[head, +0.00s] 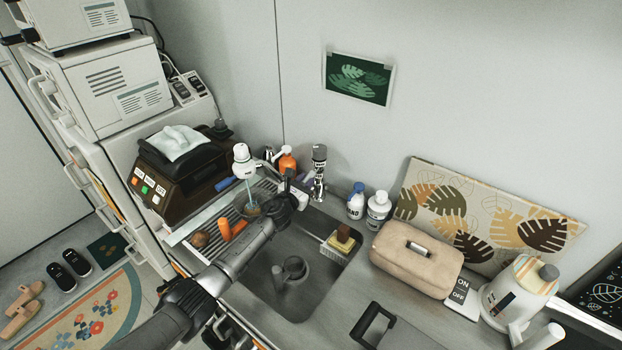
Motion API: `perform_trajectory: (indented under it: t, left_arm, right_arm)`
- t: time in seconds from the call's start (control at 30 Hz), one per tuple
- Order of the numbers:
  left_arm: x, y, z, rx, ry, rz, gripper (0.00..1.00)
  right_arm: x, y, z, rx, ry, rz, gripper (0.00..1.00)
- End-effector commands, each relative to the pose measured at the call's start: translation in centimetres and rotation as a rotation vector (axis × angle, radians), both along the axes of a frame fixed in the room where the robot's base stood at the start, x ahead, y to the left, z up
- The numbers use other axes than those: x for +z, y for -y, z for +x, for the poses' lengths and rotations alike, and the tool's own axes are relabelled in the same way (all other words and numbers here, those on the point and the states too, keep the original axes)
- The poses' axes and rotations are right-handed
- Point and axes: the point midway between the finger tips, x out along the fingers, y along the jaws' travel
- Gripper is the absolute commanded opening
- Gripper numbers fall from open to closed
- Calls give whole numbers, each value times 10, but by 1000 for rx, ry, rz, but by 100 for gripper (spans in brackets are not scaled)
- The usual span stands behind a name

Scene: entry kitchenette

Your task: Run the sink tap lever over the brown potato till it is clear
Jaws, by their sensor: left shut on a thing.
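A brown, round potato-like thing (200,240) lies at the left end of the ribbed drainboard, left of the sink (325,270). The chrome tap (319,165) stands upright behind the sink, against the wall. My left arm crosses the sink's left side from the bottom left. My left gripper (294,190) is at the sink's back left corner, just left of the tap. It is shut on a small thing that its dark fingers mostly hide. I cannot tell whether it touches the tap lever. No running water is clear to see. My right gripper is out of view.
An orange carrot (225,229) and a white-headed brush (243,158) are left of the gripper. An orange bottle (287,162) stands behind. Two white bottles (377,208) are right of the tap. A sponge (343,236) sits at the sink's right edge. A grey round fitting is in the basin.

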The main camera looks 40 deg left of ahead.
Motion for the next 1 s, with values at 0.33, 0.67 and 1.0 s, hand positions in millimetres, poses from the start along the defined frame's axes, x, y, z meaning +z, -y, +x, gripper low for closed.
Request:
perform_trajectory:
  t: [0.33,0.67,1.0]
  left_arm:
    - [0,-12,-1,-120,0,-3,0]
    - [0,-11,-1,-118,0,-2,33]
    - [0,-11,-1,-118,0,-2,50]
  right_arm:
    - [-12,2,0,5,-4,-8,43]
    - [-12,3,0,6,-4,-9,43]
    - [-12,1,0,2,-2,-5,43]
